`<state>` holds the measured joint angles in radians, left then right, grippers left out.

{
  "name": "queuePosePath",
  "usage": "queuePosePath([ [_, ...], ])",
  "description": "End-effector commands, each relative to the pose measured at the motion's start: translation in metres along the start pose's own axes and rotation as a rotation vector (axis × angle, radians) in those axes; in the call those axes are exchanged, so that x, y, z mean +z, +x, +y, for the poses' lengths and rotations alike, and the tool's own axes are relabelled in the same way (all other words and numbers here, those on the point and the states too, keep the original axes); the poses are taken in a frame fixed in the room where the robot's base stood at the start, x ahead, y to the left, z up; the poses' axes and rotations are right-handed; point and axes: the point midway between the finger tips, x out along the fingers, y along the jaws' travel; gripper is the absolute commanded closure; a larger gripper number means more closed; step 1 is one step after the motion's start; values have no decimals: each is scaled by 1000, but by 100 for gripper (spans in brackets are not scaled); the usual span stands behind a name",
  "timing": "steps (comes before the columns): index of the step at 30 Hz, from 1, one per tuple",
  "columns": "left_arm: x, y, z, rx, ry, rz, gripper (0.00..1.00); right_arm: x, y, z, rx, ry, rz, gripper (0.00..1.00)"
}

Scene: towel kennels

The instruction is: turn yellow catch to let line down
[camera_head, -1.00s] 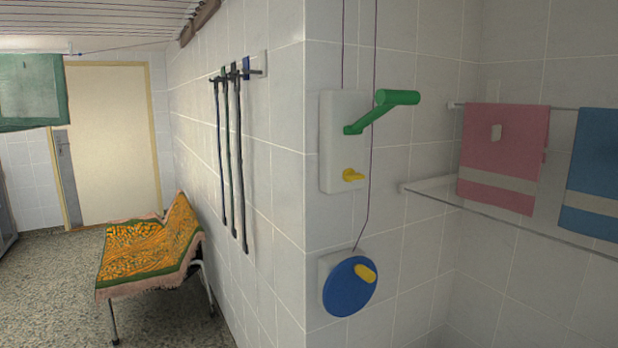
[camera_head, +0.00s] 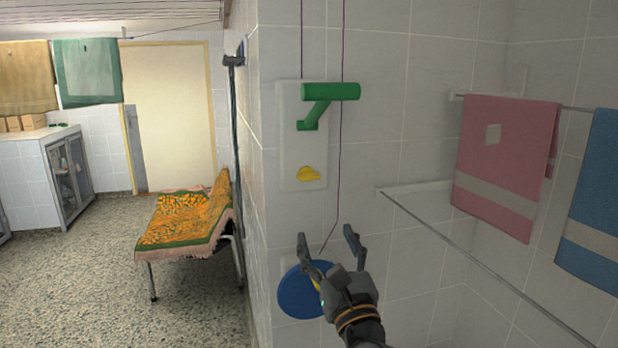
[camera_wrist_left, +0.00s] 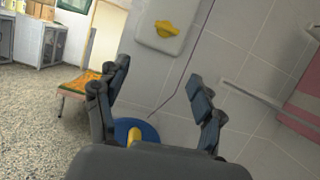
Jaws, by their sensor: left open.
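The yellow catch (camera_head: 308,173) sits low on a white wall plate (camera_head: 289,145), below a green crank handle (camera_head: 330,92). It also shows in the left wrist view (camera_wrist_left: 167,28), near the top. In the left wrist view the disc shows between the fingers with a yellow knob (camera_wrist_left: 134,136). My right gripper is not in view.
A pink towel (camera_head: 507,160) and a blue towel (camera_head: 592,200) hang on rails at the right. A bench with an orange patterned cloth (camera_head: 185,220) stands at the left. A cabinet (camera_head: 40,175) and hanging towels are farther back.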

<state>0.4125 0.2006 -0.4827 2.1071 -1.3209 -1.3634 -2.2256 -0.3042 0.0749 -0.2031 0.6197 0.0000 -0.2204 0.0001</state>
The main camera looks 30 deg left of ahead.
Motion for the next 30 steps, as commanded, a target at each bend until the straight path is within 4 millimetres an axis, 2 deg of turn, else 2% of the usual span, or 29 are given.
queuePosePath([
  [3, 19, 4, -3, 17, 76, -60, 32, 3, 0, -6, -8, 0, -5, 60],
  [6, 23, 12, -4, 22, 98, -73, 32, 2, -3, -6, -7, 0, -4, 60],
  [11, 27, 38, -3, 23, 99, -75, 32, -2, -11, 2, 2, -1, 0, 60],
  [21, 31, 110, -2, 22, 99, -71, 32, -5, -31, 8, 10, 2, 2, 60],
  [24, 31, 124, -2, 20, 97, -70, 32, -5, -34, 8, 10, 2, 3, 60],
  [30, 31, 139, -2, 18, 95, -69, 32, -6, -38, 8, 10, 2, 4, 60],
])
